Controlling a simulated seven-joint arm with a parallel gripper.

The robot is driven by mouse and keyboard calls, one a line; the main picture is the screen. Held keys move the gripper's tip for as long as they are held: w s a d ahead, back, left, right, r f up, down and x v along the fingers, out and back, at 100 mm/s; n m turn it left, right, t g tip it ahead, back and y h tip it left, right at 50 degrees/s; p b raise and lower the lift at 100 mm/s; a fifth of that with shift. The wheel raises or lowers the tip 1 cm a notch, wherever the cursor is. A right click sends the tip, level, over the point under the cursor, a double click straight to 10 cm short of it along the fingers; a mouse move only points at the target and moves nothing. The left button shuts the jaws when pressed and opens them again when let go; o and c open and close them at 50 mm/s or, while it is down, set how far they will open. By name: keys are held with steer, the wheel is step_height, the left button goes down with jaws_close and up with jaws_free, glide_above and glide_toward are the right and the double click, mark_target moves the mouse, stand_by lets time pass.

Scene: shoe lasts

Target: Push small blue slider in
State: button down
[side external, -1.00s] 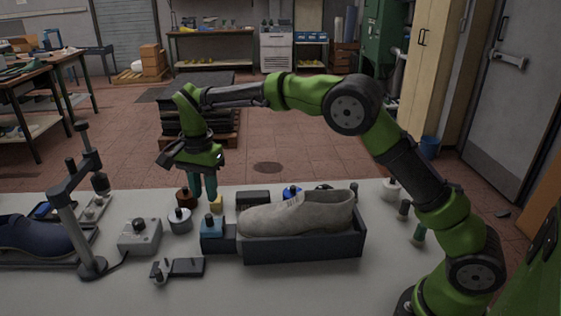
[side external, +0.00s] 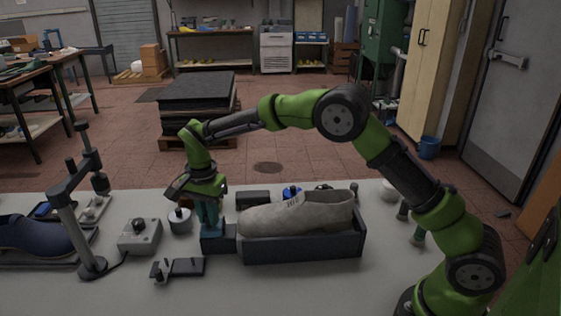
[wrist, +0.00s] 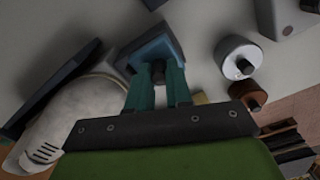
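The small blue slider (side external: 211,244) is a blue block with a dark knob on top, at the left end of the dark tray that holds a grey shoe. In the wrist view the blue slider (wrist: 153,50) is just beyond my fingertips. My gripper (side external: 208,222) points down over it, and its teal fingers hide most of the block in the side view. In the wrist view my gripper (wrist: 158,70) has one finger on each side of the dark knob. I cannot tell whether the fingers press on it.
The dark tray (side external: 305,250) with the grey shoe (side external: 300,215) is close to the right. A round metal piece (side external: 180,221) and a grey control box (side external: 139,236) are to the left. A small black fixture (side external: 180,268) lies in front. The table front is clear.

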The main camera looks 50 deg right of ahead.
mark_target(224, 220)
steer(key=shift+s+d, duration=1.1)
steer(key=shift+d, duration=0.1)
steer(key=c, duration=1.3)
jaws_free()
step_height(224, 220, up, 17)
steer(key=shift+a+f, duration=0.1)
steer(key=shift+a, duration=0.05)
